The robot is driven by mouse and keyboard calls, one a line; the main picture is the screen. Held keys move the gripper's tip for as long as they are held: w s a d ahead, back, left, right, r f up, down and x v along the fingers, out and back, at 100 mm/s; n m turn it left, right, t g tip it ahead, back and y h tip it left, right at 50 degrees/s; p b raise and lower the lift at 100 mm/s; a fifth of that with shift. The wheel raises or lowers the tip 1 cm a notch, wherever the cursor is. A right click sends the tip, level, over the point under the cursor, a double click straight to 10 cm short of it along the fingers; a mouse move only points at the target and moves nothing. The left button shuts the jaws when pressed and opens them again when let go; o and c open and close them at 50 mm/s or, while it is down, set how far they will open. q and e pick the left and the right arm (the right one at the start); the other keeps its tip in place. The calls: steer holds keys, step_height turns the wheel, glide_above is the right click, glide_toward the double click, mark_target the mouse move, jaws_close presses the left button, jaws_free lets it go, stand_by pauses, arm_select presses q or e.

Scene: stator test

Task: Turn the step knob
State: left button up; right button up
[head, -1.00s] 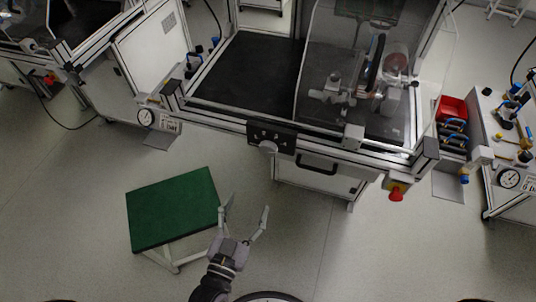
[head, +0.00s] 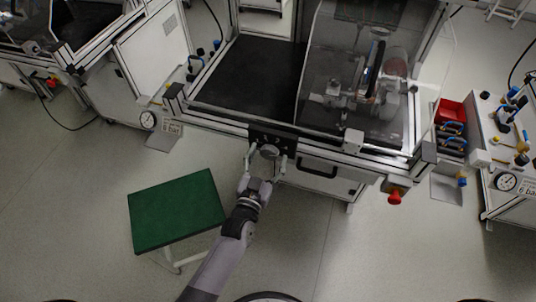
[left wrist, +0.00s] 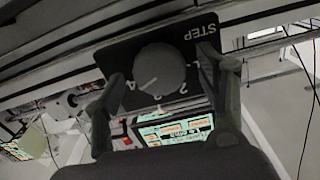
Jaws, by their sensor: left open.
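The step knob (head: 269,152) is a round grey knob on a black panel (head: 285,134) at the front edge of the workbench. In the left wrist view the knob (left wrist: 160,68) shows a pale pointer line, and the panel (left wrist: 118,58) bears the word STEP and numbers. My left gripper (head: 266,160) is open, with one finger on each side of the knob. The left wrist view shows the fingers (left wrist: 162,75) spread wider than the knob, with gaps on both sides. Whether the fingertips reach level with the knob is unclear. My right gripper is not in view.
A clear guard (head: 330,60) covers the fixture on the bench. A drawer handle (head: 318,168) and a red emergency button (head: 394,197) sit right of the knob. A green-topped stool (head: 176,210) stands at lower left, beside my left arm.

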arm_select(q)
steer(key=shift+w+d, duration=0.1)
steer(key=shift+w, duration=0.2)
steer(key=shift+c, duration=0.3)
steer(key=c, duration=1.1)
